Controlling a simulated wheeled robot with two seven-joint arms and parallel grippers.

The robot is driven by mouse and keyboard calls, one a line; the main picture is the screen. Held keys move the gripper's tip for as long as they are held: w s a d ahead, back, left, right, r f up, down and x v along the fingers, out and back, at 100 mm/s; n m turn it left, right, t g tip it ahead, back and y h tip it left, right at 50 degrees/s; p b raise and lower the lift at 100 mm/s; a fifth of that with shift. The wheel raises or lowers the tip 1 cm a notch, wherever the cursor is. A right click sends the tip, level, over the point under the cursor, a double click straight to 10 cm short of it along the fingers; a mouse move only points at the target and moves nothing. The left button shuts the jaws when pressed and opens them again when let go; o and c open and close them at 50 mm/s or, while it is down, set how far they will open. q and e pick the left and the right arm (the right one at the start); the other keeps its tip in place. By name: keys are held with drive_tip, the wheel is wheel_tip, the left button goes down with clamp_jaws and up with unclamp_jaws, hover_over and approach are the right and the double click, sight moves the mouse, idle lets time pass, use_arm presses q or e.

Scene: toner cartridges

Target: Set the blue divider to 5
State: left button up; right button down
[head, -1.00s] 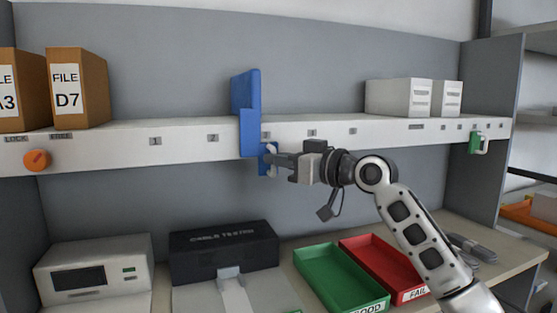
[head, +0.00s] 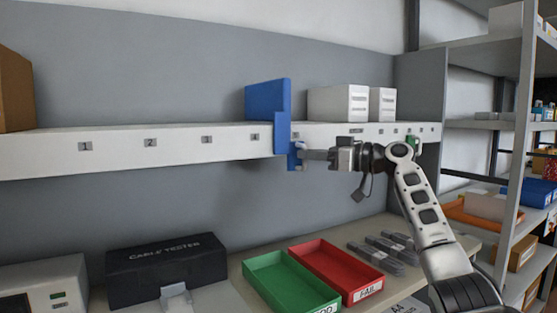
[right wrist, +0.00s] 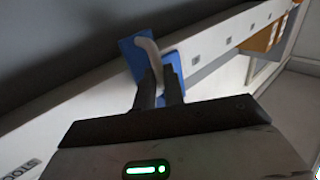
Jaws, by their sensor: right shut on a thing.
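The blue divider (head: 267,100) stands upright on the white shelf (head: 180,145), its front plate hanging over the shelf's front edge. In the head view the plate is right of the label 4 (head: 255,136), with another label (head: 296,134) showing just at its right side. My right gripper (head: 304,154) reaches in from the right and is shut on the divider's pale handle, below the shelf edge. In the right wrist view the fingers close around the curved pale handle (right wrist: 149,47), with the blue divider (right wrist: 134,58) behind it. My left gripper is out of view.
Two white boxes (head: 338,104) stand on the shelf to the divider's right, with a small gap between. A green clip (head: 412,140) is farther right on the edge. Below are the cable tester (head: 168,268), a green tray (head: 290,279) and a red tray (head: 335,270).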

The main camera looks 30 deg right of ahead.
drive_tip(key=shift+d, duration=0.45)
drive_tip(key=c, duration=1.7)
unclamp_jaws()
drive_tip(key=shift+o, duration=1.1)
drive_tip(key=shift+s+d, duration=0.1)
drive_tip(key=shift+d, duration=0.1)
drive_tip(key=shift+a, duration=0.1)
